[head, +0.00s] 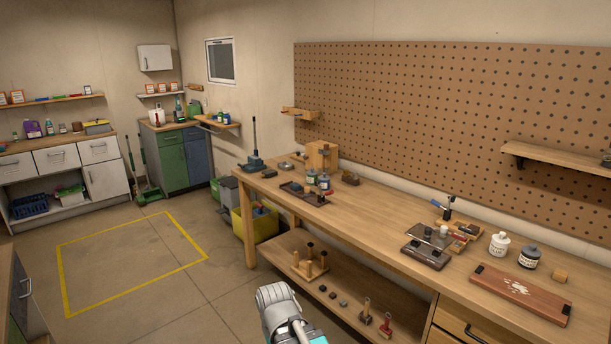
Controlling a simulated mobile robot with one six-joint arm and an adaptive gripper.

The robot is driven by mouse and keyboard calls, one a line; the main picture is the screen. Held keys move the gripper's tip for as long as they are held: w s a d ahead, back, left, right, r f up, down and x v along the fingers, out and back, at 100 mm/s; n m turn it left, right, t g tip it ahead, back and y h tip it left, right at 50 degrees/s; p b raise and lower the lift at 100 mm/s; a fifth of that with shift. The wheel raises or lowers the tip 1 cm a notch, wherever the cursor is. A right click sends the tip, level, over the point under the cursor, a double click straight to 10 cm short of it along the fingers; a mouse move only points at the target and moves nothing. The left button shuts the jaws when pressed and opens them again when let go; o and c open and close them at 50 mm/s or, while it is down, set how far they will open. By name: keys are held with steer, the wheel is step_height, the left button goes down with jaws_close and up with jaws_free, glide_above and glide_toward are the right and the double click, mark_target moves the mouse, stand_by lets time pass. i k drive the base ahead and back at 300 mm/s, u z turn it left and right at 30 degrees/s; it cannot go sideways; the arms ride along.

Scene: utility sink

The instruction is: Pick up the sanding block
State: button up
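I cannot tell for certain which object is the sanding block. A small tan block (560,275) sits on the right part of the wooden workbench (400,215), behind a reddish-brown board (522,292) with a pale spill on it. Another small brown and dark block-like object (350,177) sits farther back on the bench, towards the wall. Part of my own arm shows at the bottom middle, in front of the bench and apart from both objects. My gripper's fingers do not show.
A dark tray (426,254) with tools, a white bottle (499,246) and a dark jar (528,257) stand on the bench. The lower shelf (320,270) holds stamps and small blocks. The bench middle is mostly clear. Open floor lies left, with a yellow-taped rectangle (130,255).

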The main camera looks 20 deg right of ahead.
mark_target(295, 187)
steer(key=i, duration=1.5)
steer(key=z, duration=0.85)
